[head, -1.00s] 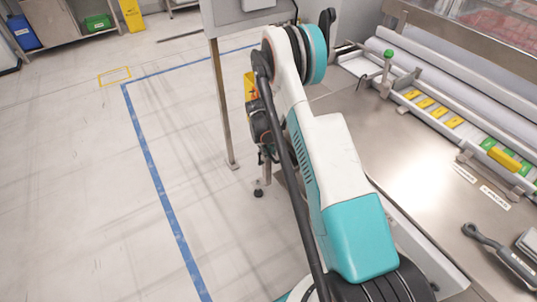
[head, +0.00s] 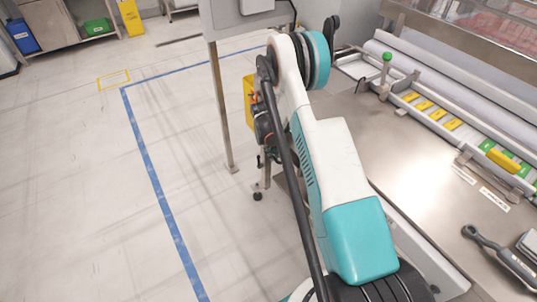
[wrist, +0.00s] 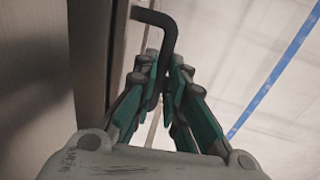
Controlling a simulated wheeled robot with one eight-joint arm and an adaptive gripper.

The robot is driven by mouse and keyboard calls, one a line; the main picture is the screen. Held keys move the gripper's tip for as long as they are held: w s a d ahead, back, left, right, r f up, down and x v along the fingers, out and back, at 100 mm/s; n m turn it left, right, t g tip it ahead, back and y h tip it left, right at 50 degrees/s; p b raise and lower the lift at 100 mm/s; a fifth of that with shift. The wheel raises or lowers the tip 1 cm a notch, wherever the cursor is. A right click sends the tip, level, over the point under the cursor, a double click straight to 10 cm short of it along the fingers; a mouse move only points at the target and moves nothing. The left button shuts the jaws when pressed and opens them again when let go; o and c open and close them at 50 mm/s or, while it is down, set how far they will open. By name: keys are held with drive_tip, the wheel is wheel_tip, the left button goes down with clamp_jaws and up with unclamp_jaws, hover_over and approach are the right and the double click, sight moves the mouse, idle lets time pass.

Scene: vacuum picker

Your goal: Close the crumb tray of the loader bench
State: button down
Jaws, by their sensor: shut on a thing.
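In the wrist view my gripper (wrist: 167,78) is shut on a dark, bent bar handle (wrist: 160,18). The bar runs down between the two teal-padded fingers and bends to the left at its top, towards the bench side (wrist: 92,50). I cannot make out the crumb tray itself or how far out it stands. In the head view my arm hides the handle, and the gripper cannot be made out clearly. The loader bench (head: 405,165) has a bare steel top and stands to the right of my arm.
A steel post (head: 222,110) stands left of my arm, with a yellow object (head: 249,98) close behind the arm. A green-knobbed lever (head: 387,60) and a grey-handled tool (head: 485,240) are on the bench. The floor at left is clear around a blue line (head: 155,185).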

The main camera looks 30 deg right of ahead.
drive_tip(key=shift+d, duration=0.2)
drive_tip(key=c, duration=1.9)
unclamp_jaws()
drive_tip(key=shift+d, duration=0.1)
drive_tip(key=r, duration=0.4)
drive_tip(key=a+r, duration=0.1)
drive_tip(key=r, duration=0.3)
drive_tip(key=a+r, duration=0.1)
drive_tip(key=r, duration=0.2)
drive_tip(key=shift+a+r, duration=0.15)
drive_tip(key=shift+r, duration=0.25)
